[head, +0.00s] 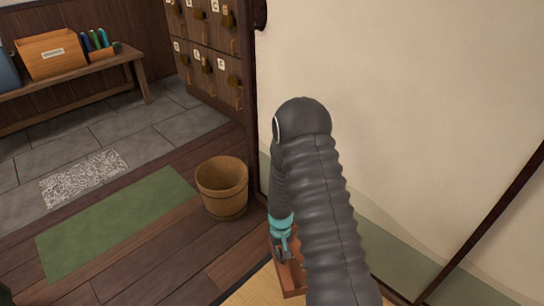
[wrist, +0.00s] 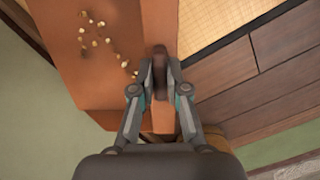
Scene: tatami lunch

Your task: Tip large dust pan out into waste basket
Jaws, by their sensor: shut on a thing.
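The large dust pan (wrist: 95,75) is a reddish-brown wooden pan. It fills the upper left and middle of the wrist view, with several small pale bits (wrist: 92,30) lying on it. My gripper (wrist: 160,75) is shut on the pan's dark handle. In the head view my gripper (head: 284,250) and part of the dust pan (head: 292,280) show low beside my arm, which hides much of them. The waste basket (head: 222,188) is a round wooden bucket standing upright on the plank floor, left of my gripper. Its inside is mostly shaded.
A pale wall (head: 400,120) stands close on the right, with a dark post beside the basket. A green mat (head: 115,222) lies on the planks to the left. A bench (head: 80,75) with boxes and lockers (head: 208,50) stand at the back. Tatami (head: 255,292) edges the front.

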